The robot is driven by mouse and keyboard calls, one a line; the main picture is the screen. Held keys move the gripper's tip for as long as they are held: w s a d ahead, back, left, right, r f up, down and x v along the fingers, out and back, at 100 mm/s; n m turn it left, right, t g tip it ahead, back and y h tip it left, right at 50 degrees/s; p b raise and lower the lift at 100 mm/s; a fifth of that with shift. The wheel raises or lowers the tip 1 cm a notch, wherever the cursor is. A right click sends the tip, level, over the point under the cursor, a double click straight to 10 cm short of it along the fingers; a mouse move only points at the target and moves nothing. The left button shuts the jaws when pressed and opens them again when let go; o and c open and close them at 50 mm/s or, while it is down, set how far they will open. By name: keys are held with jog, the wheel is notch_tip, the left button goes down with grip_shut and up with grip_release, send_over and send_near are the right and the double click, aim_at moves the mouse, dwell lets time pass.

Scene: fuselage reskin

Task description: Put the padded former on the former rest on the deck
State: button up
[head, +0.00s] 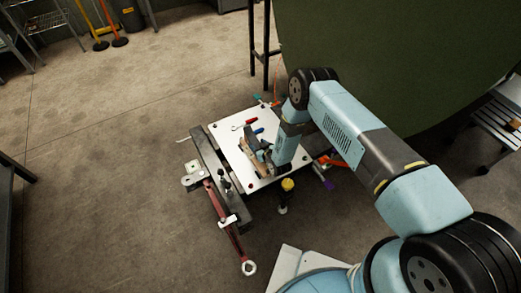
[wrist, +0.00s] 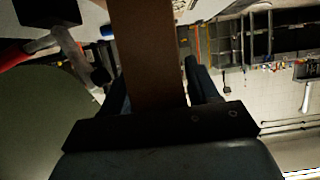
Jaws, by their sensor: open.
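A brown board-like piece (wrist: 148,45), likely the padded former, lies between the two fingers of my gripper (wrist: 157,72) in the wrist view. My gripper is open, with a finger on each side of the piece; I cannot tell whether they touch it. In the head view my gripper (head: 262,152) is low over the white deck plate (head: 225,136), next to a tan strip (head: 248,158) that is partly hidden by the gripper and looks like the same piece. I cannot clearly pick out the former rest.
Red (head: 251,121) and blue (head: 259,131) tools lie on the plate's far part. A grey beam with a red bar (head: 222,212) stands along its left side. A yellow knob (head: 287,184) is at the front. A large green curved panel (head: 385,60) fills the back right.

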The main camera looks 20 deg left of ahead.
jog(key=v, duration=1.1)
jog(key=shift+s+d+r, duration=0.1)
jog(key=shift+d, duration=0.05)
